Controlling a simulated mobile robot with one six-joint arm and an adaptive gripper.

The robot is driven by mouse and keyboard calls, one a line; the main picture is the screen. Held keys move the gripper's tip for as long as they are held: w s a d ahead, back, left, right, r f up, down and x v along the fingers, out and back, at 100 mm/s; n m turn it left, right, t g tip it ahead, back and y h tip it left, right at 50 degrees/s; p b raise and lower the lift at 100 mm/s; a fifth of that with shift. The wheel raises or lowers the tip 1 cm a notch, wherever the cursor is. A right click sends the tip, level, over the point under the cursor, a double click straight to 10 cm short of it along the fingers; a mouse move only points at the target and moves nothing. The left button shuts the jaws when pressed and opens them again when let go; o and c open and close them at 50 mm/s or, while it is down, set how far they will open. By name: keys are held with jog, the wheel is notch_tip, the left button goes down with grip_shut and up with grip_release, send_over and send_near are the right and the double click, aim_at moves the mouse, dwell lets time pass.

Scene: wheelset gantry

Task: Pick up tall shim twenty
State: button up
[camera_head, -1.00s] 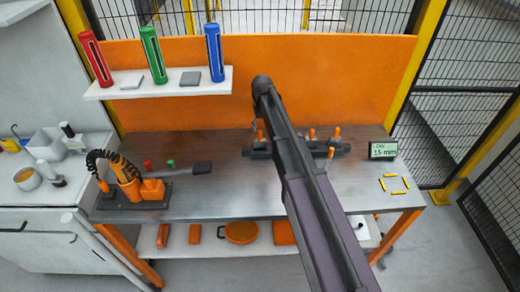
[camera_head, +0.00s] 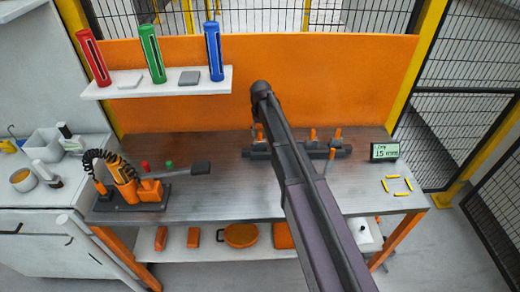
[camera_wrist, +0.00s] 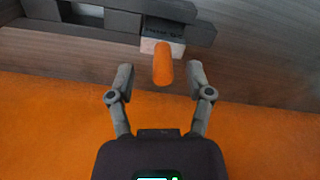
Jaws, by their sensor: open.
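In the wrist view, an upright orange handle (camera_wrist: 163,64) stands in front of a small pale block (camera_wrist: 162,46) with a dark label too small to read. I cannot confirm that this is tall shim twenty. My gripper (camera_wrist: 160,78) is open, with one finger on each side of the handle's near end and a gap on both sides. In the head view, orange handles (camera_head: 312,135) rise from a dark rack (camera_head: 338,152) on the workbench. My arm covers part of the rack, and my gripper is hidden there.
The orange back panel (camera_head: 330,80) stands close behind the rack. A small display (camera_head: 384,151) reads 15 mm. Yellow marks (camera_head: 388,186) outline a clear spot at the bench's right. A shelf (camera_head: 158,88) holds red, green and blue tubes.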

aim_at(260, 141)
jog(key=shift+a+f+b, duration=0.1)
jog(key=shift+f+b, duration=1.3)
jog(key=shift+f, duration=0.35)
jog(key=shift+r, duration=0.1)
grip_shut()
